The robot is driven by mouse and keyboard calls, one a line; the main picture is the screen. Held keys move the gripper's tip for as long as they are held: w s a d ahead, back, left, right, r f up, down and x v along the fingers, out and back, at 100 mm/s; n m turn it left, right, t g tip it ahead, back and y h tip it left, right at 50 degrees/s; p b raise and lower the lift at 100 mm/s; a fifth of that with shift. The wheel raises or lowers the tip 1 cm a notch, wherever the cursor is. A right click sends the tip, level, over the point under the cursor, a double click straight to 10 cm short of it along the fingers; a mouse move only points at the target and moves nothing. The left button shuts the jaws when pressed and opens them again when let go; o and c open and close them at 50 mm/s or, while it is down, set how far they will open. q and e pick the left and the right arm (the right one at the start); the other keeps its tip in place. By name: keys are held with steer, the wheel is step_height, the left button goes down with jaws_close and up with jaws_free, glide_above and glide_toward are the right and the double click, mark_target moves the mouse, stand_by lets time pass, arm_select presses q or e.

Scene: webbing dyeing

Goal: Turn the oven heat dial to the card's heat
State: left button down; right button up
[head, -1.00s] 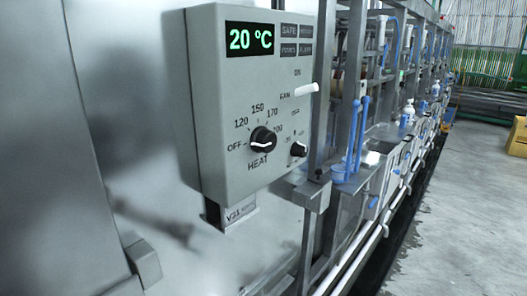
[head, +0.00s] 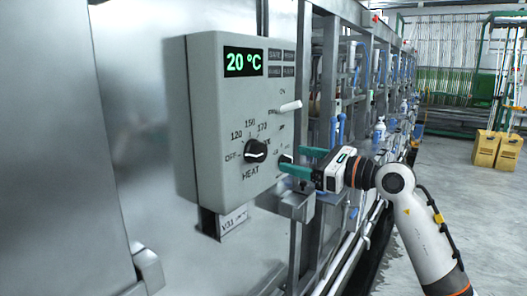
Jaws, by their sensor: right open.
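The grey control box (head: 222,188) hangs on the metal oven wall, left of centre. Its green display (head: 244,62) reads 20 °C. The black heat dial (head: 256,150) sits on the front face among the marks OFF, 120, 150 and 170; its white pointer line points left, toward OFF. A white fan lever (head: 287,107) and a smaller black knob (head: 285,158) are to its right. My right gripper (head: 296,161) is open, its green fingers pointing left beside the smaller knob, right of the heat dial. Contact cannot be told. The left gripper is not in view. No card is visible.
A metal frame (head: 329,85) with blue and white fittings runs back along the right of the box. A labelled bracket (head: 225,222) hangs under the box. Yellow boxes (head: 496,149) stand far right on open floor.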

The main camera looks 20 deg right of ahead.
mark_target(263, 152)
steer(key=p+x, duration=0.3)
steer(key=x, duration=0.6)
steer(key=shift+s+a+r, duration=0.1)
steer(key=shift+s+r, duration=0.05)
steer(key=shift+w+a, duration=0.2)
steer(key=shift+w, duration=0.05)
steer(key=shift+c, duration=0.3)
steer(key=c, duration=0.9)
